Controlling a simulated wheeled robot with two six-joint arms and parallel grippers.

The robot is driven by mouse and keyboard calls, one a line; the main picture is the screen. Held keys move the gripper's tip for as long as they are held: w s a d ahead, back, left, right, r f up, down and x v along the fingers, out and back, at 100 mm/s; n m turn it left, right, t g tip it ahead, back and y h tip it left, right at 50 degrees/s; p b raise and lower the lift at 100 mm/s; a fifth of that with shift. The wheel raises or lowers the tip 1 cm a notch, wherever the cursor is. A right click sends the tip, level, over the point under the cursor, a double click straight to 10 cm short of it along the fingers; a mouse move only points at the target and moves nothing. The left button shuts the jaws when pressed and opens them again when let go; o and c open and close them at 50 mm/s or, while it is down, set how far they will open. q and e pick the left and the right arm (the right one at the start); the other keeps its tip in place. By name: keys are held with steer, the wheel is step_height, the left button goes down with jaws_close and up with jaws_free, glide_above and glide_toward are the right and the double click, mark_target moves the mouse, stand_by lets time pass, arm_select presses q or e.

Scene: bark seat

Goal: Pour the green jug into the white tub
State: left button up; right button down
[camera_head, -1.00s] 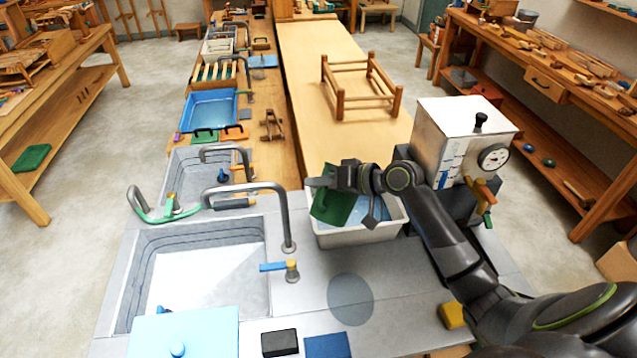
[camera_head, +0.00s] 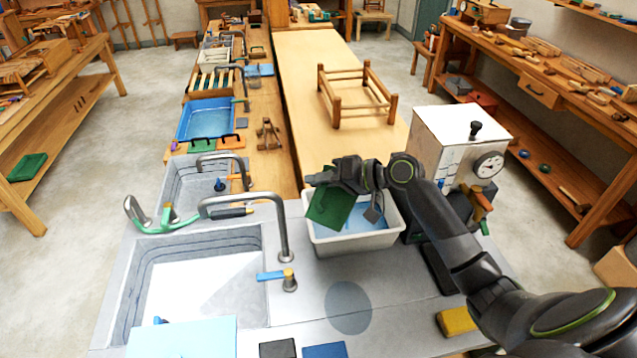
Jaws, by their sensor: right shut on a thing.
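The green jug (camera_head: 330,207) is tilted over the left part of the white tub (camera_head: 352,243). My right gripper (camera_head: 322,179) is shut on the jug above the tub's back left side, and partly hides it. The tub stands on the grey counter and has light blue liquid (camera_head: 366,215) in it. A small dark grey piece hangs below my right wrist over the tub. I cannot see a stream leaving the jug. My left gripper does not show.
A white box with a dial (camera_head: 461,140) stands just right of the tub, close to my right arm. A steel tap (camera_head: 282,225) rises left of the tub beside the sink (camera_head: 190,290). A yellow block (camera_head: 456,321) lies near my arm.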

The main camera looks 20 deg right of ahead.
steer(key=shift+w+d+r+m+y, duration=0.2)
steer(key=shift+d+r+m, duration=0.1)
steer(key=shift+r, duration=0.3)
steer(key=shift+w+d+r+m+y, duration=0.2)
steer(key=shift+r+m, duration=0.1)
steer(key=shift+r, duration=0.35)
